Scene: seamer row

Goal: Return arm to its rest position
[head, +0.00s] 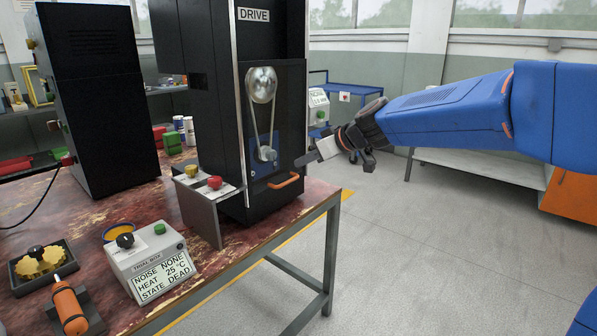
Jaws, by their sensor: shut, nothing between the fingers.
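My blue arm reaches in from the right side of the head view. My gripper (308,158) is at its left end, in front of the right side of the black drive machine (215,120). The fingertips look shut and hold nothing. They are close to the machine's open front, with its silver pulley (261,85), belt and lower small pulley (267,154). I cannot tell whether the fingertips touch the machine. An orange handle (283,181) is on the machine below the gripper.
The worn red table (240,255) bears the trial box (151,259), reading "STATE DEAD", a tray with a yellow gear (40,262) and an orange-handled tool (69,308). A button stand (209,205) is before the machine. Grey floor (420,260) at right is clear.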

